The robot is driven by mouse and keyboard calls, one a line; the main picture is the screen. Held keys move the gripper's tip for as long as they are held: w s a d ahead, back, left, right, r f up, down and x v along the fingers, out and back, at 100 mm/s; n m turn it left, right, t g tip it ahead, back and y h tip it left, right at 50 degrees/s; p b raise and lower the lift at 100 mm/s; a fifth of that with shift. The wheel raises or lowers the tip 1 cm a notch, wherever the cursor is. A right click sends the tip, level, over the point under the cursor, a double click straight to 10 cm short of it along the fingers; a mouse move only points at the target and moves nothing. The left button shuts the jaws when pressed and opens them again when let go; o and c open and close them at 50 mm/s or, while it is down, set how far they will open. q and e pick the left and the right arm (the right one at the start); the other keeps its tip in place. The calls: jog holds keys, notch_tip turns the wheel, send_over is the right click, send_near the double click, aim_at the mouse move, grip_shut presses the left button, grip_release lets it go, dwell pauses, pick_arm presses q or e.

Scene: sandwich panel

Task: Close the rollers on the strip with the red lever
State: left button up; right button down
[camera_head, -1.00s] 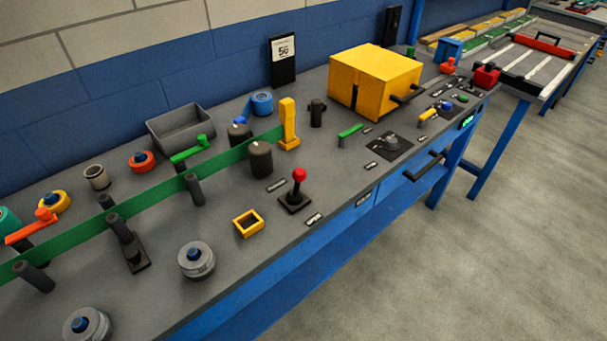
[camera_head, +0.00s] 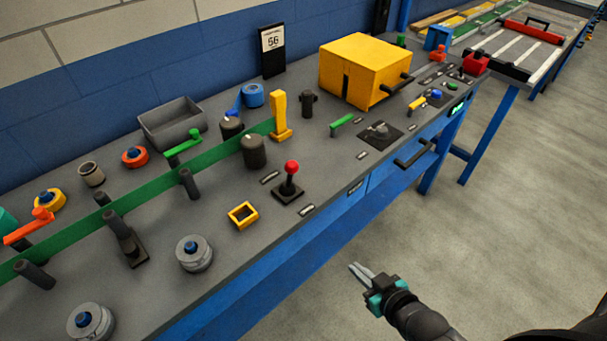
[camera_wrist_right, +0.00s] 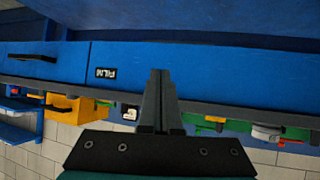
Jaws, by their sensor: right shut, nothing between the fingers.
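The red lever (camera_head: 290,178) is a black stick with a red ball knob on a dark base near the bench's front edge. The green strip (camera_head: 146,192) runs across the bench between dark rollers. Two thick dark rollers (camera_head: 254,152) stand near the strip's right end, one on each side of it. My right gripper (camera_head: 360,271) is shut and empty, in front of the bench over the floor, below and right of the lever. In the right wrist view its fingers (camera_wrist_right: 160,100) are together before the blue bench front. My left gripper is not in view.
A yellow box (camera_head: 352,65) with a black handle stands further along the bench (camera_head: 340,195). A small yellow frame (camera_head: 243,215) lies left of the lever, and a yellow post (camera_head: 280,115) stands behind it. Open floor lies in front of the bench.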

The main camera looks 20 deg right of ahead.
aim_at(295, 170)
jog(key=w+a+r+t+y, duration=0.1)
jog(key=a+r+t, duration=0.1)
jog(key=r, duration=0.7)
jog(key=w+a+r+n+t+y, duration=0.1)
jog(key=w+r+t, duration=0.1)
jog(key=r, duration=0.8)
jog(key=shift+w+a+r+y+p, duration=0.2)
jog(key=shift+w+a+y+p, duration=0.1)
jog(key=shift+a+p, duration=0.1)
jog(key=b+x, duration=0.2)
jog(key=x, duration=1.2)
jog(key=shift+s+f, duration=0.1)
jog(key=shift+f, duration=0.05)
